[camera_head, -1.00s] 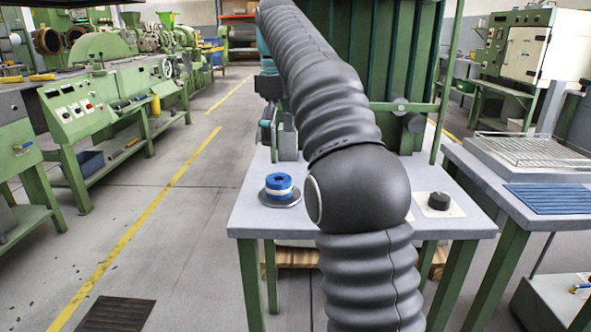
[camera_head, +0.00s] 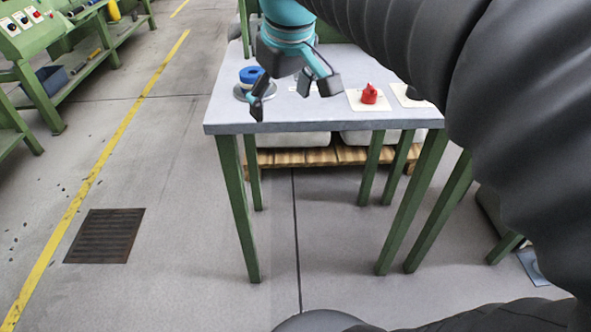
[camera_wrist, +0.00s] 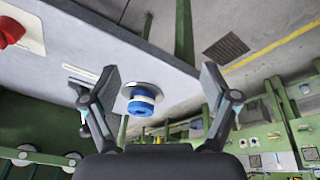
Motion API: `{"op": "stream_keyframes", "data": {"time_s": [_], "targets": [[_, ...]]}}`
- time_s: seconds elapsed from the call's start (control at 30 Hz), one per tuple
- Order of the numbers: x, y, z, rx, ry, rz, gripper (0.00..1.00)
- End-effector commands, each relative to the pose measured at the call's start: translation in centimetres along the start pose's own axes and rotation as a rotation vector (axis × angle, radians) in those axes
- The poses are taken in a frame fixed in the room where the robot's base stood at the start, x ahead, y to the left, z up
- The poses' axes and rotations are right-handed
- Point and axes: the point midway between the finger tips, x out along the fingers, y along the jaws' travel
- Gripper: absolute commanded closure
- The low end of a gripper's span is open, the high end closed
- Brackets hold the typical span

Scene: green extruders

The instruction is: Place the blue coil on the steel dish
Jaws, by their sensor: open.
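The blue coil (camera_head: 252,74), with a pale band below its blue top, stands upright on the grey steel dish (camera_head: 240,92) near the table's left edge. In the wrist view the coil (camera_wrist: 141,109) and the dish (camera_wrist: 129,89) appear between my fingers, left of the middle. My gripper (camera_head: 294,98) is open and empty. In the head view it is above the table, right of the coil, with its left finger in front of part of the dish. The wrist view (camera_wrist: 160,90) shows both fingers spread wide. I see no contact with the coil.
A red knob (camera_head: 369,95) on a pale plate sits right of my gripper on the table (camera_head: 225,115). Another pale plate (camera_head: 402,91) beside it is partly hidden by my arm. The table's front edge is clear. A floor grate (camera_head: 104,236) lies to the left.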

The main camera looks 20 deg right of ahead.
Motion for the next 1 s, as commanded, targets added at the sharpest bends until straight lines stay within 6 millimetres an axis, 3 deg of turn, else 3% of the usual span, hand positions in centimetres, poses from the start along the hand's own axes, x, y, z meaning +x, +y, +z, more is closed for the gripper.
{"op": "stream_keyframes", "data": {"time_s": [0.03,0.2,0.4,0.6,1.0], "targets": [[0.8,-0.7,2.1,0.036,0.021,0.007,0.14],[4.2,-2.7,8.0,0.165,0.092,0.023,0.14],[8.0,-4.4,13.1,0.277,0.155,0.029,0.14],[9.6,-5.0,14.9,0.32,0.178,0.029,0.14],[9.7,-5.0,14.9,0.32,0.177,0.029,0.14]]}}
